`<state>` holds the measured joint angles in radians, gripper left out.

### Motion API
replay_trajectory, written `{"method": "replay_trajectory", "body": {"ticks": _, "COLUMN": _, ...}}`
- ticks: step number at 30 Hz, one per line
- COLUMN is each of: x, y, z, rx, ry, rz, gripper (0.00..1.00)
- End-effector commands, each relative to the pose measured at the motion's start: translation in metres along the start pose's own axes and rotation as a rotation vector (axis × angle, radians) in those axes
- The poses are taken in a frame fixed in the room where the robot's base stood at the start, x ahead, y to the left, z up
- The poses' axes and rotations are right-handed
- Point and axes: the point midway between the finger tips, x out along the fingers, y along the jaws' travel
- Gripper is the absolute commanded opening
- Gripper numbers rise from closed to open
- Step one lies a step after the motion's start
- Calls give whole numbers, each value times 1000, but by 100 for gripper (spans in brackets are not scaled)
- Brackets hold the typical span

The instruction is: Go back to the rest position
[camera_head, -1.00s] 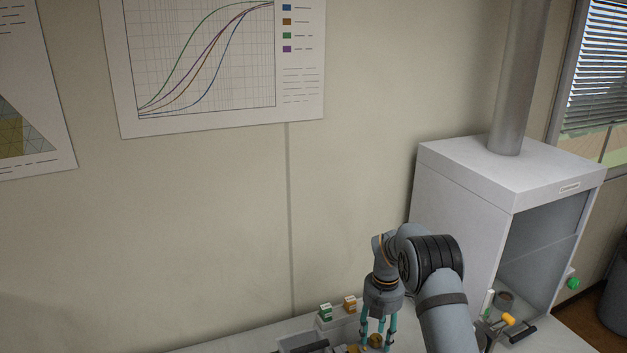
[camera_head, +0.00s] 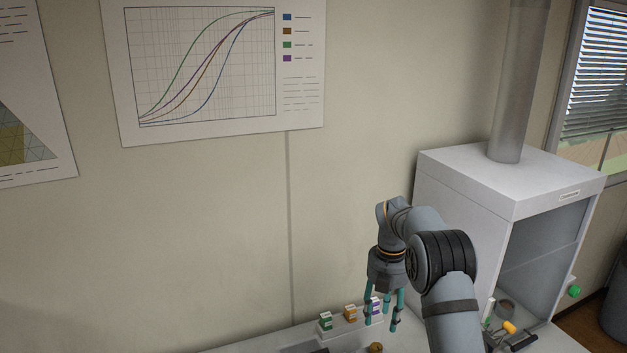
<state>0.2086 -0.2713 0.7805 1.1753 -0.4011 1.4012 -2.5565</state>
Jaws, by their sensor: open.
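My gripper (camera_head: 383,318) is in the lower middle of the view, pointing down on teal fingers. Its fingers are apart with nothing between them. It hangs above the bench, in front of a small white rack and above a small brass-coloured round item (camera_head: 376,348) at the bottom edge. My arm covers part of the bench to the right.
The white rack (camera_head: 340,334) holds small green, orange and purple-marked pieces near the wall. A white fume cabinet (camera_head: 465,205) with a vertical duct stands to the right. Small tools and a yellow-tipped item (camera_head: 509,327) lie by its opening. Space above the bench to the left is free.

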Motion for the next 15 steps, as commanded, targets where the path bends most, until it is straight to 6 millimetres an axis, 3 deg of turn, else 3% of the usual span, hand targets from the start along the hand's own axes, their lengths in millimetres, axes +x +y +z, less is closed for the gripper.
{"method": "replay_trajectory", "body": {"ticks": 2, "x": -19, "y": 1, "z": 0, "rx": 2, "ry": -3, "rz": 5, "gripper": 44}}
{"method": "replay_trajectory", "body": {"ticks": 3, "x": -2, "y": -2, "z": -1, "rx": 0, "ry": 4, "rz": -7, "gripper": 44}}
{"method": "replay_trajectory", "body": {"ticks": 15, "x": 87, "y": -1, "z": -2, "rx": -1, "ry": 5, "rz": -5, "gripper": 44}}
